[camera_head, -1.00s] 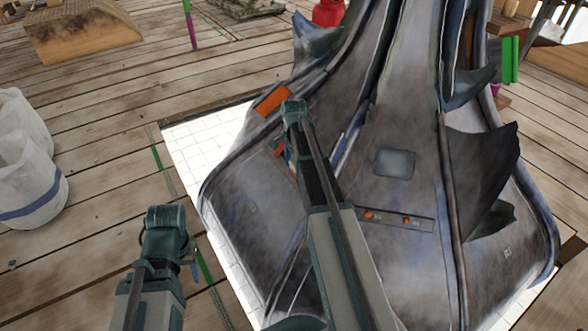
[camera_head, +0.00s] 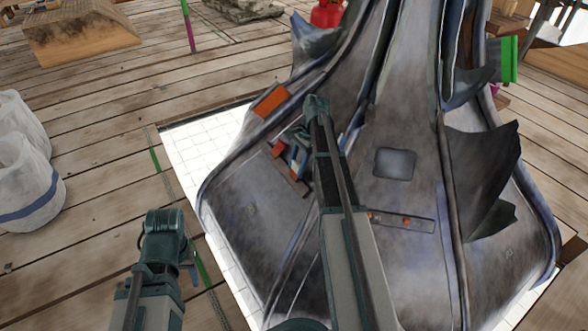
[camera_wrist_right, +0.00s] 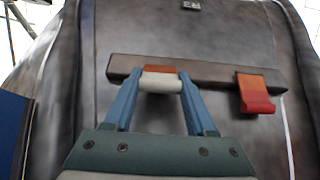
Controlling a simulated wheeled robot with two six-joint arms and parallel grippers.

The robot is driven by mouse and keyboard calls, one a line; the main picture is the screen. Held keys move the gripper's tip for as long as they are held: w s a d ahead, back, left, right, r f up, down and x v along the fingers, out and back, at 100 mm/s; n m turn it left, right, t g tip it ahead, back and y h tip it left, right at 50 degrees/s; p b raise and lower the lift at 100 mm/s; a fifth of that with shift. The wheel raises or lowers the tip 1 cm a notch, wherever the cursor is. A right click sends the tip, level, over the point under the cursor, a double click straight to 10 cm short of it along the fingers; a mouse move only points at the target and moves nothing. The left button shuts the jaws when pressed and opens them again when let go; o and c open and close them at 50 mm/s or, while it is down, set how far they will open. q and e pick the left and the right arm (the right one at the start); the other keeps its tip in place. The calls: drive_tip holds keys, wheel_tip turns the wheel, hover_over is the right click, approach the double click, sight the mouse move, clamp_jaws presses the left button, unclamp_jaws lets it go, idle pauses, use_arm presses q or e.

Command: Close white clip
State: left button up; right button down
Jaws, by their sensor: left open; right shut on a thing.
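The white clip (camera_wrist_right: 160,84) sits on a dark bar (camera_wrist_right: 210,73) fixed to the grey finial, with an orange-brown part just behind its upper edge. My right gripper (camera_wrist_right: 160,88) is shut on the white clip, one blue finger at each end of it. In the head view my right gripper (camera_head: 297,155) is at the bar on the finial's left face; the wrist partly hides the clip there. My left gripper (camera_head: 194,272) is open, low at the left, apart from the finial, its fingers mostly hidden by its own wrist.
A red-orange clip (camera_wrist_right: 256,94) sits on the same bar, right of my right gripper in the wrist view. Another bar with orange clips (camera_head: 405,222) is on the finial's front face. White bags (camera_head: 28,170) stand on the planks at the left.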

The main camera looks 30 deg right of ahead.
drive_tip(key=shift+d+y, duration=0.15)
drive_tip(key=shift+y, duration=0.25)
drive_tip(key=shift+c, duration=1.1)
unclamp_jaws()
drive_tip(key=shift+f, duration=0.1)
drive_tip(key=p+v, duration=1.2)
drive_tip(key=v, duration=0.2)
drive_tip(key=shift+p, duration=0.35)
drive_tip(key=shift+w+f, duration=0.1)
